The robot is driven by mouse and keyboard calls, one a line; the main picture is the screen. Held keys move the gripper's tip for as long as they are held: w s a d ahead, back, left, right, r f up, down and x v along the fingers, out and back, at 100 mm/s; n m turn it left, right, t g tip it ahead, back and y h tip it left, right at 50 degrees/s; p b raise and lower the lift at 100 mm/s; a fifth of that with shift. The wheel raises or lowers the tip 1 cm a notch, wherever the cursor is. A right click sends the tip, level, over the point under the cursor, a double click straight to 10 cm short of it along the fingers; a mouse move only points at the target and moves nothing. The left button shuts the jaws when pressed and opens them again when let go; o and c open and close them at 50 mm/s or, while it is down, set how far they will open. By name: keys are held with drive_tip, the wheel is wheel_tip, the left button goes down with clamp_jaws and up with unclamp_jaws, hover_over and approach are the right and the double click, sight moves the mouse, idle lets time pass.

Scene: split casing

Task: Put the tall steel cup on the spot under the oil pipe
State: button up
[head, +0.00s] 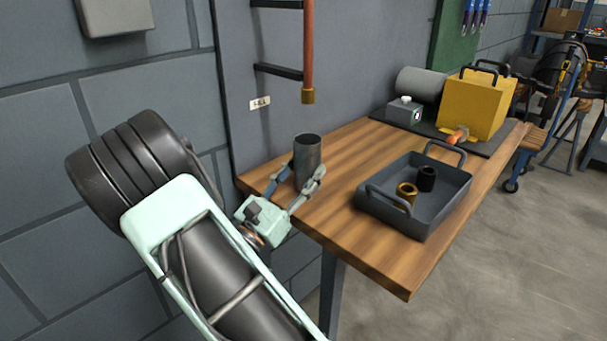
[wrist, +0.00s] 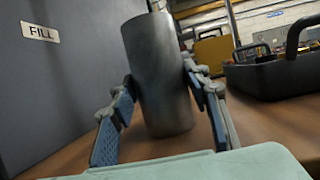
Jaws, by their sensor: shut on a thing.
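The tall steel cup (head: 307,160) stands upright at the back left of the wooden bench, between the fingers of my gripper (head: 296,180). The wrist view shows the cup (wrist: 158,75) upright, with a blue-padded finger on each side of it; my gripper (wrist: 162,105) is shut on it. The cup's base looks at or close to the bench top; I cannot tell whether it touches. The oil pipe (head: 308,50), copper with a brass end, hangs from the wall panel above the cup. The spot under the pipe is not visible.
A dark tray (head: 390,214) holds a brass cup (head: 406,194) and a black cup (head: 427,179) on the bench's right. A yellow casing (head: 470,105) and grey motor (head: 421,83) stand at the back. A FILL label (head: 260,103) marks the wall panel. The bench's front middle is clear.

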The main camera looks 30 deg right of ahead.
drive_tip(key=shift+r, duration=0.1)
drive_tip(key=o, duration=1.3)
drive_tip(key=shift+f, duration=0.2)
drive_tip(key=shift+o, duration=0.2)
drive_tip(key=shift+r, duration=0.25)
drive_tip(key=p+v, duration=0.2)
drive_tip(key=v, duration=1)
drive_tip(key=shift+s, duration=0.1)
